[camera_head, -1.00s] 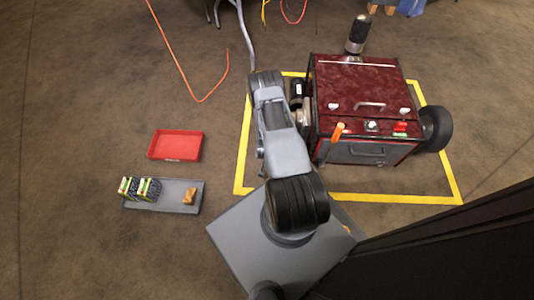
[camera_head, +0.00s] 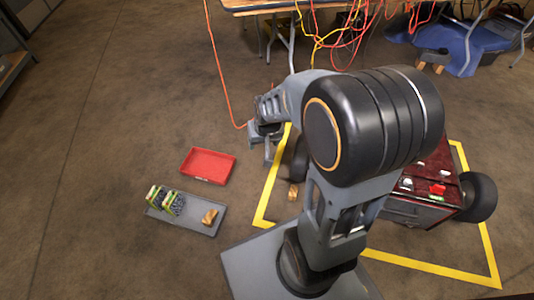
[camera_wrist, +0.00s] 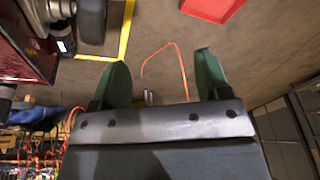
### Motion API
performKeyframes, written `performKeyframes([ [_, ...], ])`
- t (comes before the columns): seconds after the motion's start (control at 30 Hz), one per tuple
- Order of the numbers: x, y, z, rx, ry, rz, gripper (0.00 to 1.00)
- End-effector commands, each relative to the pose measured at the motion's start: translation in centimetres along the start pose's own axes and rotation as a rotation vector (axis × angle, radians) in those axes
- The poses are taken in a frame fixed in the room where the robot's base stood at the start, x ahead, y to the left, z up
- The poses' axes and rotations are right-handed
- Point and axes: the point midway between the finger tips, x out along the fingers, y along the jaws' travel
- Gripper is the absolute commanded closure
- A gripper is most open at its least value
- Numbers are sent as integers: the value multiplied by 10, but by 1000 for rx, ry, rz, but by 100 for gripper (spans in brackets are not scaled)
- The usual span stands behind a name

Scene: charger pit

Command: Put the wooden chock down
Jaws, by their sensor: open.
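A small wooden chock (camera_head: 293,191) lies on the floor inside the yellow outline, close to the dark left wheel (camera_head: 296,162) of the red cart (camera_head: 436,160). Whether it touches the wheel I cannot tell. A second wooden block (camera_head: 210,216) sits at the right end of the grey tray (camera_head: 190,223). My gripper (camera_head: 271,150) is up and to the left of the floor chock, near the yellow line. In the wrist view my gripper (camera_wrist: 161,72) has its two green fingers spread wide, with nothing between them. My arm hides much of the cart.
A red bin (camera_head: 208,166) stands behind the tray, which also holds green-and-black packs (camera_head: 165,201). An orange cable (camera_head: 221,75) lies on the floor. A table (camera_head: 285,8) with hanging cables is at the back. Open floor lies to the left.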

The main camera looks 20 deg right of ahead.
Motion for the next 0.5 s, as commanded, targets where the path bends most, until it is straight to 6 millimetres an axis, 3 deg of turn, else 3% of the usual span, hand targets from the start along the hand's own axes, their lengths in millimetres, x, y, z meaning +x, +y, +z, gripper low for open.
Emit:
performKeyframes([
  [0.03,-23,-7,10,-32,5,-5,30],
  [0.2,-72,-18,49,-113,-19,-6,30],
  [0.33,-91,-20,71,-150,-32,-4,30],
  [0.5,-102,-20,85,-172,-41,-1,30],
])
